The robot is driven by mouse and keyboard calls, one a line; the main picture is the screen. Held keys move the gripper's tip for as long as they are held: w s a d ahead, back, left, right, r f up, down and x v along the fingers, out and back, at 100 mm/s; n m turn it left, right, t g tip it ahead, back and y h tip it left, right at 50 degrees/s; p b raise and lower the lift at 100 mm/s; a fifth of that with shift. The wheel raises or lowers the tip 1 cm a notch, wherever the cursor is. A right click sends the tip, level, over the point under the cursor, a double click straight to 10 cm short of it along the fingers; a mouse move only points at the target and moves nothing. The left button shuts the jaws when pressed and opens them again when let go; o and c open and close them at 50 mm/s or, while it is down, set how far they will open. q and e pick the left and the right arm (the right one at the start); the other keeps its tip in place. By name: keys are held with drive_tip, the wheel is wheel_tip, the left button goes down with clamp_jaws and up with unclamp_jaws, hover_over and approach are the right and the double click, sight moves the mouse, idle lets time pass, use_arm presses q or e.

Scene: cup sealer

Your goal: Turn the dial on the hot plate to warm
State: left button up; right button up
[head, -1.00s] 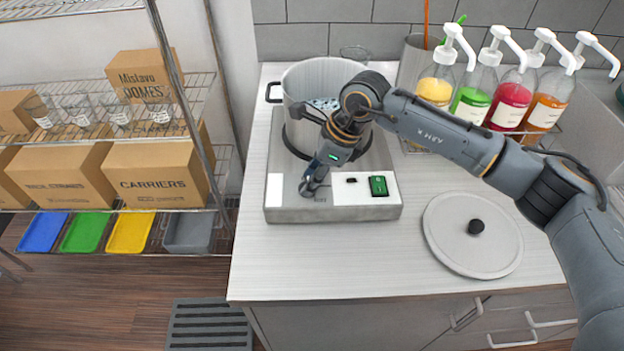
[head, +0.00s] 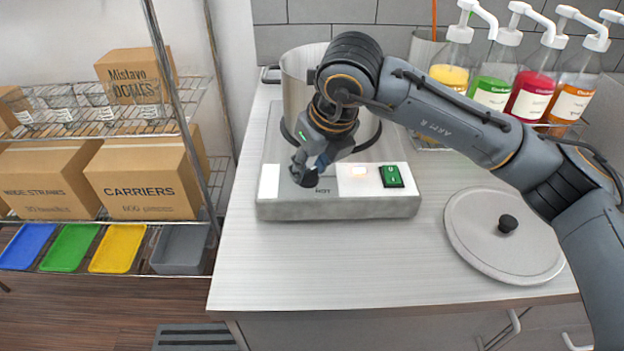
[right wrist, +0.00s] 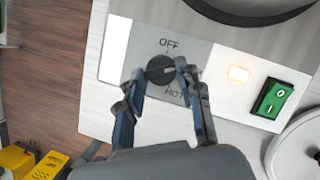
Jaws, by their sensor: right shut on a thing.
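The hot plate (head: 275,207) stands on the counter with a large steel pot (head: 297,95) on it. Its black dial (right wrist: 159,69) sits on the grey panel between the printed words OFF and HOT in the right wrist view. My right gripper (head: 306,174) is shut on the dial, with one finger on each side of it. In the right wrist view, the gripper (right wrist: 160,76) straddles the dial. An indicator light (right wrist: 238,74) glows orange beside a green switch (right wrist: 272,98). The dial is mostly hidden by the fingers in the head view. My left gripper is not in view.
A round lid (head: 504,236) with a black knob lies on the counter at right. Pump bottles (head: 493,90) stand at the back right. A wire shelf with boxes (head: 146,178) and coloured trays (head: 118,249) is at left. The front counter is clear.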

drive_tip(key=shift+a+m+h+b, duration=0.1)
drive_tip(key=shift+m+h+b, duration=0.3)
drive_tip(key=shift+m+b, duration=0.8)
drive_tip(key=shift+r, duration=0.1)
drive_tip(key=o, duration=1.2)
drive_tip(key=v, duration=1.2)
drive_tip(key=shift+s, duration=0.15)
